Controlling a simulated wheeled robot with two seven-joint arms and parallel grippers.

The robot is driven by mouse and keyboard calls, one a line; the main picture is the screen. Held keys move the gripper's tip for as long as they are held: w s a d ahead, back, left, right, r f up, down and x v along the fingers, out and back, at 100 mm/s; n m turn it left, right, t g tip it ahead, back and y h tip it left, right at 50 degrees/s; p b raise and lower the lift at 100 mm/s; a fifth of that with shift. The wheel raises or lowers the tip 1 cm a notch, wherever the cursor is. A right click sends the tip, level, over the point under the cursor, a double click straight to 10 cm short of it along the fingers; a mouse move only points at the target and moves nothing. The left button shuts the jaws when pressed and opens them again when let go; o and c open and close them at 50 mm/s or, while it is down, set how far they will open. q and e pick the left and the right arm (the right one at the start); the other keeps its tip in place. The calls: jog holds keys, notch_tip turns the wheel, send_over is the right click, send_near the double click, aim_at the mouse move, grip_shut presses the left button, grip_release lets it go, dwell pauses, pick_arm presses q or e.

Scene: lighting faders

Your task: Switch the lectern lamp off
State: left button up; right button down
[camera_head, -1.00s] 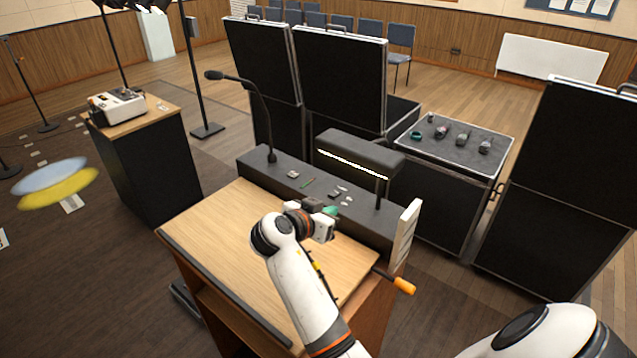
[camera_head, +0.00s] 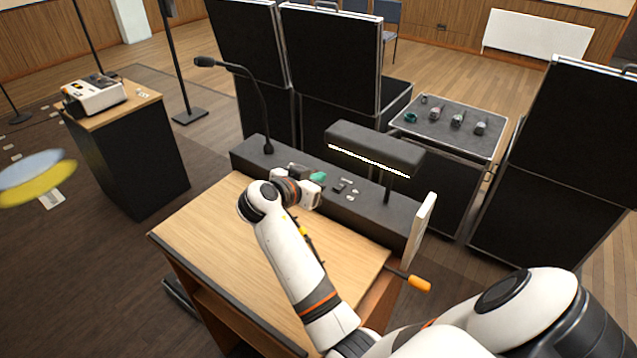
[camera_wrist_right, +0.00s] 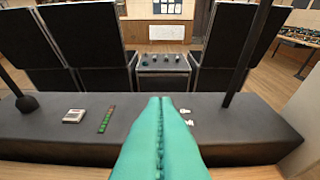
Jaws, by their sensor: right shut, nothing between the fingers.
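The lectern lamp (camera_head: 375,148) is a dark bar on a thin post above the lectern's dark back ledge (camera_head: 240,157). A bright strip along its lower edge is lit. My right gripper (camera_head: 318,177) has teal fingers, shut and empty, over the ledge left of the lamp post. Small dark and white pieces (camera_head: 345,187) lie on the ledge right of the fingers. The wrist view shows the shut fingers (camera_wrist_right: 160,105), a small white-and-dark piece (camera_wrist_right: 74,115) and a green strip (camera_wrist_right: 107,118) left of them, and white bits at their right. My left gripper is out of view.
A gooseneck microphone (camera_head: 262,110) rises from the ledge's left end. The wooden lectern top (camera_head: 200,235) is bare where seen. Black cases (camera_head: 330,60) and a tray of small items (camera_head: 450,125) stand behind.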

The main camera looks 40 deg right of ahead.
jog(key=b, duration=0.2)
send_over(332, 195)
jog(key=f, duration=0.2)
jog(key=shift+w+d+f, duration=0.1)
jog(key=shift+d+f, duration=0.2)
jog(key=shift+f, duration=0.1)
notch_tip(332, 195, down, 3)
jog(key=shift+r+b, duration=0.1)
jog(key=shift+b, duration=0.45)
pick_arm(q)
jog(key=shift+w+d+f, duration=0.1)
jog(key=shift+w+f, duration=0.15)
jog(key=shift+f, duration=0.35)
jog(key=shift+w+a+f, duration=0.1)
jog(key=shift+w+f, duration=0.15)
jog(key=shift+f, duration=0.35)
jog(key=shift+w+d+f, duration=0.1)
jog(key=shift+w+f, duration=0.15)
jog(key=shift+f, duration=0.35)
pick_arm(e)
jog(key=shift+a+f, duration=0.3)
jog(key=shift+f, duration=0.25)
